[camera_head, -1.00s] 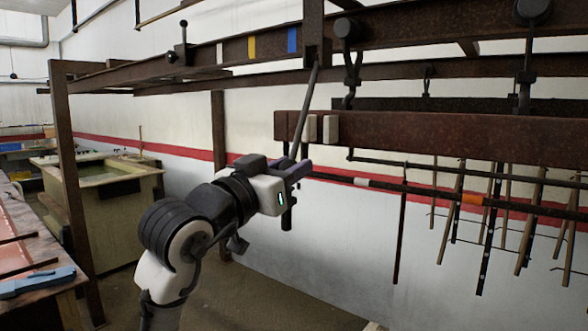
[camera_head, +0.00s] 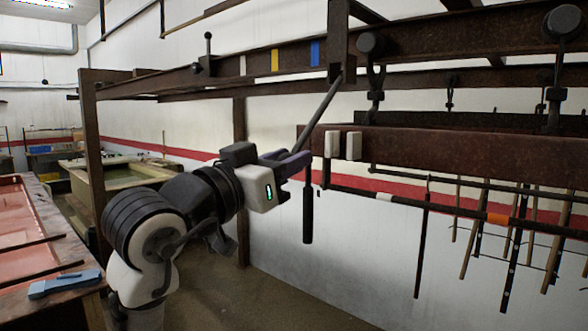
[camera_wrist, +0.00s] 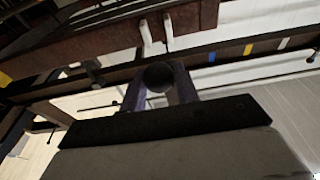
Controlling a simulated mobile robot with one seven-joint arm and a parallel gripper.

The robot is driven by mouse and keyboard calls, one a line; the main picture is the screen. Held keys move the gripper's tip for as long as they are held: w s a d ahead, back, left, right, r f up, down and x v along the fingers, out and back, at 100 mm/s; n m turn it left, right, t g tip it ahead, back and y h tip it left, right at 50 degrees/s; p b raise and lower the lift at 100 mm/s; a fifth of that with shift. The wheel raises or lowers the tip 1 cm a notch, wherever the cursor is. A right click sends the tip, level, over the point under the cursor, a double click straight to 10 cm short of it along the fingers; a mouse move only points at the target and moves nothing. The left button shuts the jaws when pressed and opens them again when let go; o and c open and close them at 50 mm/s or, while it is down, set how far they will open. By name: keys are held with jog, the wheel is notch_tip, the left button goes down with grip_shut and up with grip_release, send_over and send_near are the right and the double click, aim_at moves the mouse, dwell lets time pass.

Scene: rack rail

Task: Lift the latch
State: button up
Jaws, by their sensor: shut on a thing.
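A slanted grey rod (camera_head: 322,108) runs down from the overhead steel frame to my gripper. A black hand grip (camera_head: 308,215) hangs below the fingertips. In the wrist view a dark round part (camera_wrist: 159,77) sits between the fingers. Their exact contact is partly hidden. I cannot tell for certain which part is the latch.
A rusty beam (camera_head: 450,150) with two pale blocks lies right of my gripper. A dark bar (camera_head: 450,205) with several hanging rods extends rightward below it. A bench (camera_head: 60,290) with a blue tool (camera_head: 65,283) stands at left. The floor beneath my gripper is clear.

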jog(key=r, duration=0.1)
jog(key=s+a+r, duration=0.1)
jog(key=s+r, duration=0.1)
jog(key=r, duration=0.1)
jog(key=shift+s+a+r, duration=0.1)
jog(key=shift+s+a, duration=0.05)
jog(key=shift+a, duration=0.25)
jog(key=o, duration=0.9)
jog(key=shift+r+v, duration=0.2)
jog(key=shift+v, duration=0.95)
jog(key=shift+r+v, duration=0.25)
jog(key=shift+v, duration=0.9)
jog(key=shift+r+v, duration=0.2)
jog(key=shift+v, duration=0.95)
jog(key=shift+s, duration=0.1)
